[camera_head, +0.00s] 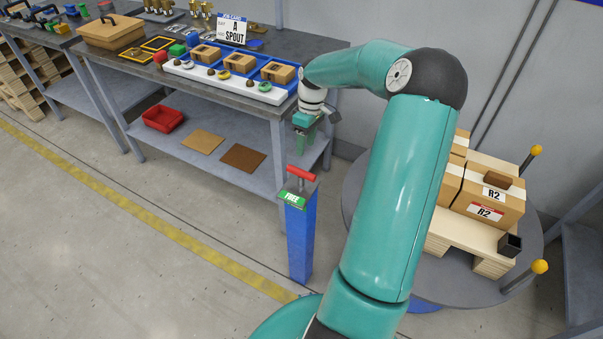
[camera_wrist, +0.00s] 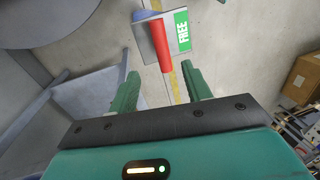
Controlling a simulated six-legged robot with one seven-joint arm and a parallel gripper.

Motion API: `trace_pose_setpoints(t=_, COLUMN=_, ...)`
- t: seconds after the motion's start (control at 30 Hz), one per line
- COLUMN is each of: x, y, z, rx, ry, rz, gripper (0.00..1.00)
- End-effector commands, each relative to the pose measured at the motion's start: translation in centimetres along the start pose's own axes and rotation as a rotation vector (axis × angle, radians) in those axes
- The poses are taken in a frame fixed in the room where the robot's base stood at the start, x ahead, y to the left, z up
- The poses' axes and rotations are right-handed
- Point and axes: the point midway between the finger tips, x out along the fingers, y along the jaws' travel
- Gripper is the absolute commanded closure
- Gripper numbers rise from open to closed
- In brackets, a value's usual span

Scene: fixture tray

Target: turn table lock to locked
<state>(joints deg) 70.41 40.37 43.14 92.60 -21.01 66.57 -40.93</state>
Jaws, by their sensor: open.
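The table lock is a blue post (camera_head: 300,240) with a grey top plate, a red T-shaped handle (camera_head: 301,173) and a green label reading FREE (camera_head: 291,198). In the wrist view the red handle (camera_wrist: 160,45) lies ahead of my gripper, with the green FREE label (camera_wrist: 182,31) to its right. My gripper (camera_head: 303,142) is open and empty, above the handle in the head view and apart from it. In the wrist view its two green fingers (camera_wrist: 159,80) stand wide, with the near end of the handle between and beyond their tips.
A round grey turntable (camera_head: 525,255) with cartons (camera_head: 488,185) on a pallet stands at the right, with yellow-tipped posts (camera_head: 540,266). A workbench (camera_head: 315,48) with a lower shelf stands behind the post. Open floor lies in front and to the left.

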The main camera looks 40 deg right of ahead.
Motion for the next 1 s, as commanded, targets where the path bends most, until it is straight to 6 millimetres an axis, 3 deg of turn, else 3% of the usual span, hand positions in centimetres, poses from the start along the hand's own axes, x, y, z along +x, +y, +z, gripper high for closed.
trace_pose_setpoints(t=0.53, x=10.3, y=-0.2, z=-0.1, rx=-0.002, ry=-0.002, rz=-0.003, gripper=0.51)
trace_pose_setpoints(t=0.7, x=11.7, y=-0.1, z=-0.1, rx=-0.002, ry=-0.001, rz=-0.001, gripper=0.51)
trace_pose_setpoints(t=1.0, x=11.9, y=-0.1, z=-0.1, rx=-0.002, ry=-0.001, rz=0.001, gripper=0.53)
